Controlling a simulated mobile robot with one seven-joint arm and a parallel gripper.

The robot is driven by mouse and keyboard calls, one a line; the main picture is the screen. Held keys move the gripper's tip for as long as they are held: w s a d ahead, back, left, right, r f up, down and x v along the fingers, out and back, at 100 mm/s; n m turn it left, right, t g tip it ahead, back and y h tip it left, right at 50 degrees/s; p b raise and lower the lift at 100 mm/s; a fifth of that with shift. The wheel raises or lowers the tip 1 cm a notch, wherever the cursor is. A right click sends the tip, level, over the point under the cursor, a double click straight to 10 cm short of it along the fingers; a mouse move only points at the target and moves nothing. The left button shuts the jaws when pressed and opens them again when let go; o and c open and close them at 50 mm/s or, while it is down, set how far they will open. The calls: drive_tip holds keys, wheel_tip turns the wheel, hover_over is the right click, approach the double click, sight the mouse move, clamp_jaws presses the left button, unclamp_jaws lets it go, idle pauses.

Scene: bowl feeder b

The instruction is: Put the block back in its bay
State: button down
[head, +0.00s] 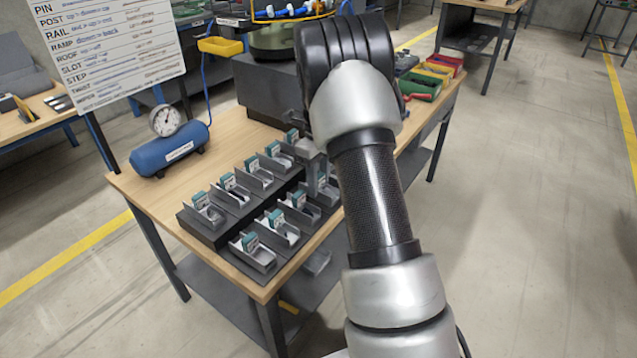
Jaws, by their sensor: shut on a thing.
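My gripper (305,133) is mostly hidden behind my own arm, above the right part of a bay rack. A small light-grey piece (309,150) shows just below it, at the left edge of my arm; it looks like the held block, but its shape is unclear. The bays are grey open trays with teal labels, in two rows on a dark stepped rack (203,229). A front-left bay (256,258) and a back-left bay (208,215) show clearly. Some bays hold small parts. The bays at the right are partly covered by my arm, and the labels are too small to read.
The rack stands on a wooden bench (150,198). A blue air tank (170,150) with a gauge (165,121) is at the left. A large sign (110,45) stands behind it. Red, yellow and green bins (420,86) are at the back right.

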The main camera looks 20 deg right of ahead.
drive_tip(key=c, duration=1.3)
unclamp_jaws()
drive_tip(key=shift+f, duration=0.1)
